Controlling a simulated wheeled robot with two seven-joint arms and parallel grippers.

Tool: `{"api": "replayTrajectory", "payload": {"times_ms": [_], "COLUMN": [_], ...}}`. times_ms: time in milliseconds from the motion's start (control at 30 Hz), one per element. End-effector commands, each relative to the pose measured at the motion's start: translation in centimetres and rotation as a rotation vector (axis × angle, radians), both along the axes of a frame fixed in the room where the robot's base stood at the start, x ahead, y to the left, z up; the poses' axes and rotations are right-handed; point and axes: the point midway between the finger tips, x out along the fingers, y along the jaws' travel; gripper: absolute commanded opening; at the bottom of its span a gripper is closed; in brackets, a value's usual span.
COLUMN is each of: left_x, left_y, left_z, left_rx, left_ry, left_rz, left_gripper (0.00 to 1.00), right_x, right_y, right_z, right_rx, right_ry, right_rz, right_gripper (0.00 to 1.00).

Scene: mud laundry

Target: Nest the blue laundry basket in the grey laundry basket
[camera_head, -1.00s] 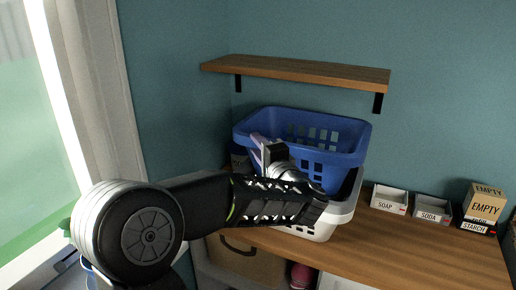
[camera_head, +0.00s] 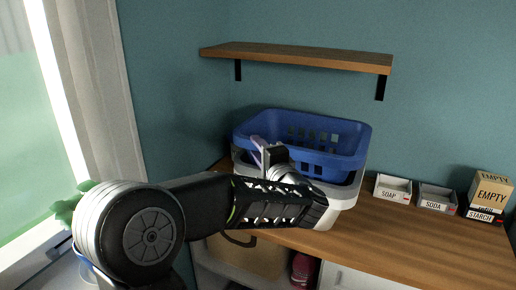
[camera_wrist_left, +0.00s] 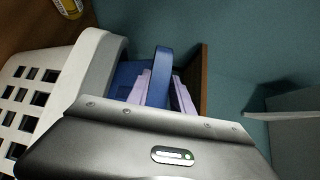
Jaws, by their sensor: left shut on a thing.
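The blue laundry basket (camera_head: 345,150) is at the back of the counter, its lower part down inside the light grey laundry basket (camera_head: 343,197). The blue rim stands above the grey rim. My left gripper (camera_head: 259,146) is shut on the near left part of the blue rim; its arm hides much of both baskets' fronts. In the left wrist view the purple fingers straddle the blue basket's rim (camera_wrist_left: 161,72), with the grey basket (camera_wrist_left: 45,90) to the left. How deep the blue basket sits is partly hidden. My right gripper is not in view.
The wooden counter (camera_head: 400,238) carries a soap tray (camera_head: 392,190), a soda tray (camera_head: 436,199) and stacked boxes (camera_head: 490,193) at the right. A wooden shelf (camera_head: 295,60) is on the wall above the baskets. A window is at the left.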

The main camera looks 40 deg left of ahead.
Motion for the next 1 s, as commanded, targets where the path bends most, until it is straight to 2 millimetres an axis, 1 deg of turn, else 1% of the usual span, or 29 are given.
{"api": "replayTrajectory", "payload": {"times_ms": [67,100,300,400,567,600,1000], "left_x": [0.01,0.01,0.00,0.01,0.02,0.02,0.02], "left_y": [0.00,0.00,-0.01,-0.02,-0.02,-0.02,-0.02], "left_z": [0.16,0.16,0.13,0.11,0.10,-0.07,0.05], "left_rx": [0.002,0.002,0.001,0.001,0.001,0.000,0.001], "left_ry": [-0.004,-0.004,-0.003,-0.003,-0.002,0.002,0.000], "left_rz": [0.000,0.000,0.000,0.000,-0.001,-0.001,-0.001], "left_gripper": [0.00,0.29,0.46,0.52,0.52,0.57,0.90], "right_x": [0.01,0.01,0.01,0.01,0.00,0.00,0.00], "right_y": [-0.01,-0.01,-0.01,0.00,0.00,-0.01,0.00], "right_z": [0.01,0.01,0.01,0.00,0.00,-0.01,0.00], "right_rx": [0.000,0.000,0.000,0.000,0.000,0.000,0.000], "right_ry": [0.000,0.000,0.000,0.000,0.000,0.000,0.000], "right_rz": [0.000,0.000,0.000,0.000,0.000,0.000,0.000], "right_gripper": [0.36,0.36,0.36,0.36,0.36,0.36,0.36]}}
